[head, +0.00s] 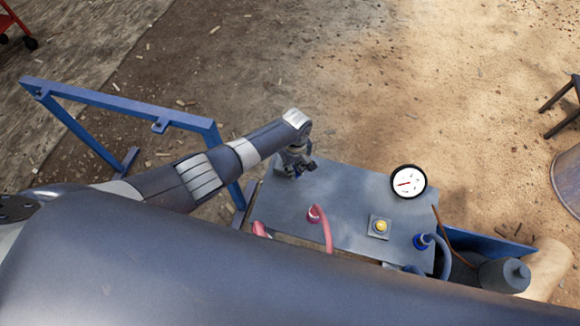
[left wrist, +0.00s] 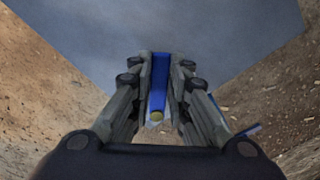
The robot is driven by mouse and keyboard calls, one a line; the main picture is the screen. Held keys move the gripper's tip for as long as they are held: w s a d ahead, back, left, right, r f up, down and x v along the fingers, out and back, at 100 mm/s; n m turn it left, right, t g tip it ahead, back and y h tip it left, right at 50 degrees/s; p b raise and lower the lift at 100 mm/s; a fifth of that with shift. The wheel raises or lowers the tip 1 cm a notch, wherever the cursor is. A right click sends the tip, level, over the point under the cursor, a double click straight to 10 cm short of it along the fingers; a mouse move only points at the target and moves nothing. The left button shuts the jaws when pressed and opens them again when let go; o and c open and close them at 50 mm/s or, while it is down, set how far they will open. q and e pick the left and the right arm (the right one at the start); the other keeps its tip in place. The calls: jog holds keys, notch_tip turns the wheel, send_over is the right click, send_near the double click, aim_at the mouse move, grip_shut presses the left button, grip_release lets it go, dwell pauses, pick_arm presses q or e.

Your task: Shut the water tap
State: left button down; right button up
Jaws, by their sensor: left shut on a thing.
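The tap's blue lever handle (left wrist: 160,80) shows in the left wrist view between my left gripper's fingers (left wrist: 160,68). A small brass-coloured part (left wrist: 157,115) shows at its near end. The lever runs lengthwise up the picture. In the head view my left gripper (head: 300,169) is at the far left corner of the grey panel (head: 345,190) and is shut on the lever. The gripper hides the tap in that view. My right gripper is not in view.
The panel also carries a round gauge (head: 408,181), a yellow button (head: 381,226), a red fitting with a pink hose (head: 326,230) and a blue fitting (head: 422,241). A blue frame (head: 112,107) stands at the left. Open dirt ground lies beyond the panel.

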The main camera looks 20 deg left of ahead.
pick_arm(q)
jog(key=shift+w+d+n, duration=0.35)
jog(key=shift+n, duration=0.65)
jog(key=n, duration=0.1)
jog(key=w+n, duration=0.1)
jog(key=shift+w+d+f+n, duration=0.1)
jog(key=shift+d+n, duration=0.2)
jog(key=w+n+b, duration=0.1)
jog(key=n, duration=0.1)
jog(key=shift+w+d+n, duration=0.15)
jog(key=shift+w+n, duration=0.05)
jog(key=shift+n, duration=0.2)
jog(key=shift+w+n+b, duration=0.35)
jog(key=shift+n+b, duration=0.05)
jog(key=shift+n, duration=0.3)
jog(key=c, duration=1.5)
grip_release()
